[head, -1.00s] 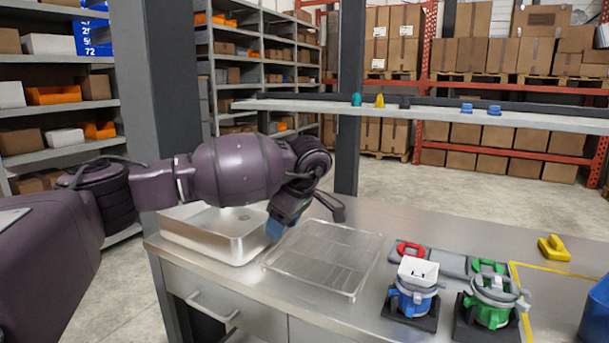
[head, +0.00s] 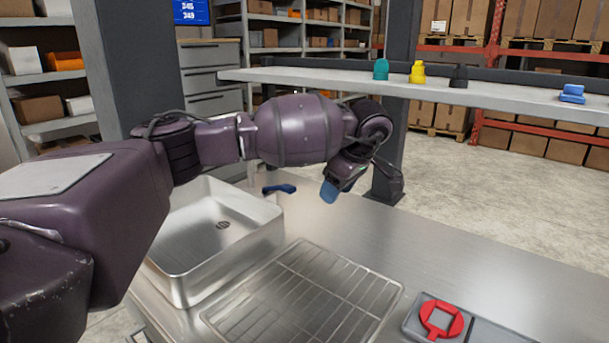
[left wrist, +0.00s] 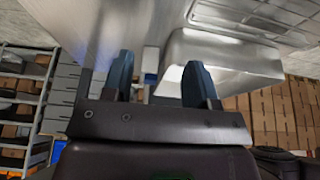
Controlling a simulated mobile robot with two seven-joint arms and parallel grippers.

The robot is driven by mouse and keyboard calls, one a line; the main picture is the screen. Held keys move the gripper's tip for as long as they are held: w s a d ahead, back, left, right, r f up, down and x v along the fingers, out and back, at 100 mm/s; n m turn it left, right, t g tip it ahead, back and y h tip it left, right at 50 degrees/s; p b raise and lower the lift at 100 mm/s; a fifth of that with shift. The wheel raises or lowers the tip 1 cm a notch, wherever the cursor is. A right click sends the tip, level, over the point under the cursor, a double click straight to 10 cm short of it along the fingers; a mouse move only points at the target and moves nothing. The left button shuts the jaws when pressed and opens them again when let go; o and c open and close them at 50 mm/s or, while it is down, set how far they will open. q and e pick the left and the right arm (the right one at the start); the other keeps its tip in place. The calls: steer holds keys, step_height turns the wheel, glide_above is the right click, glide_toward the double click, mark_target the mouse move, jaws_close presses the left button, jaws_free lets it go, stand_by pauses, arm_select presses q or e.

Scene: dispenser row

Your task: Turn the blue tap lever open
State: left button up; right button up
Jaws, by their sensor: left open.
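The blue tap lever (head: 279,190) shows in the head view at the back right of the steel sink (head: 178,268), just below my left forearm. My left gripper (head: 330,192) points down a little to the right of the lever, apart from it in the picture. In the left wrist view its two blue fingers (left wrist: 158,82) stand wide apart. A small blue patch shows between them there, too small to tell whether it is the lever. The tap's body is not clearly visible. My right gripper is not in view.
A red ring piece (head: 440,318) sits on a grey strip at the lower right. A shelf (head: 470,92) with teal, yellow, black and blue items runs behind. The steel counter right of my gripper is clear.

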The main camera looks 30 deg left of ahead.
arm_select(q)
steer(key=b, duration=0.1)
glide_toward(289, 186)
steer(key=x, duration=0.6)
steer(key=shift+a+r, duration=0.1)
steer(key=shift+a, duration=0.05)
steer(key=shift+f, duration=0.65)
steer(key=shift+a+f+b, duration=0.35)
steer(key=shift+f+b, duration=0.05)
steer(key=shift+f, duration=0.25)
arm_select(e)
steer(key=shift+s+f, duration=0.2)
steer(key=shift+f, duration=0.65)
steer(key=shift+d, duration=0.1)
arm_select(q)
jaws_close()
